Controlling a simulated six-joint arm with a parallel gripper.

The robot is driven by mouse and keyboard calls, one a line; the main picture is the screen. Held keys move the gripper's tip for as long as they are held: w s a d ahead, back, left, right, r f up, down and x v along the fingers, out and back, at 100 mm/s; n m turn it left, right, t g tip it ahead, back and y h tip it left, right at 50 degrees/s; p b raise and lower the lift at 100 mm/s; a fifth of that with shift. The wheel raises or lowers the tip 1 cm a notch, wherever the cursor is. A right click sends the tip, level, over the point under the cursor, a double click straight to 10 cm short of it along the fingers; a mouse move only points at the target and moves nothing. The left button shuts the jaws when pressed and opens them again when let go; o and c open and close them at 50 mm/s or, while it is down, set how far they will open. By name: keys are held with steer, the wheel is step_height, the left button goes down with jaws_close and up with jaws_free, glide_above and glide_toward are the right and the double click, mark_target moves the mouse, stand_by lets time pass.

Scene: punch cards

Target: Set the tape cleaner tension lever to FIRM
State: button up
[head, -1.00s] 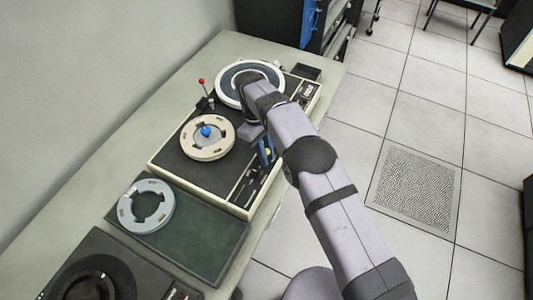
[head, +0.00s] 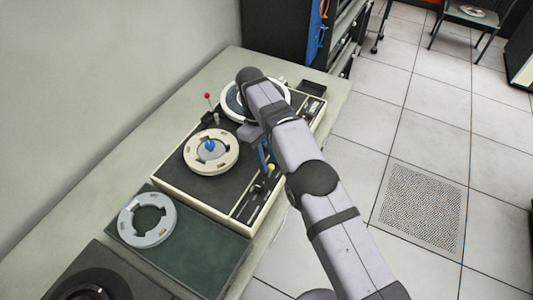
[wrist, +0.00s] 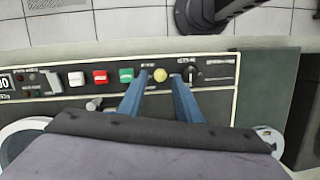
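My gripper (wrist: 158,98) has two blue fingers that are apart with nothing between their tips. It hangs over the tape unit's front control strip, and it also shows in the head view (head: 263,157). A yellow round knob (wrist: 160,74) stands on the strip, in line with the gap between the fingertips and apart from both. The yellow knob also shows in the head view (head: 271,168), just in front of the fingers. A thin lever with a red ball (head: 207,96) stands at the unit's back edge. No FIRM marking is readable, so I cannot tell which lever it belongs to.
The strip has a white button (wrist: 76,79), a red one (wrist: 100,77), a green one (wrist: 126,75) and a black rotary knob (wrist: 190,72). A cream reel (head: 225,160) with a blue hub sits on the unit. A grey ring (head: 133,229) lies on a green mat (head: 215,258).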

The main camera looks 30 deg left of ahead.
steer(key=shift+a+r+p, duration=0.1)
steer(key=shift+r+p, duration=0.45)
steer(key=shift+p, duration=0.55)
steer(key=r+p, duration=0.1)
steer(key=p, duration=0.2)
steer(key=shift+a, duration=0.15)
steer(key=shift+r+p, duration=0.15)
steer(key=shift+p, duration=0.55)
steer(key=shift+o, duration=0.4)
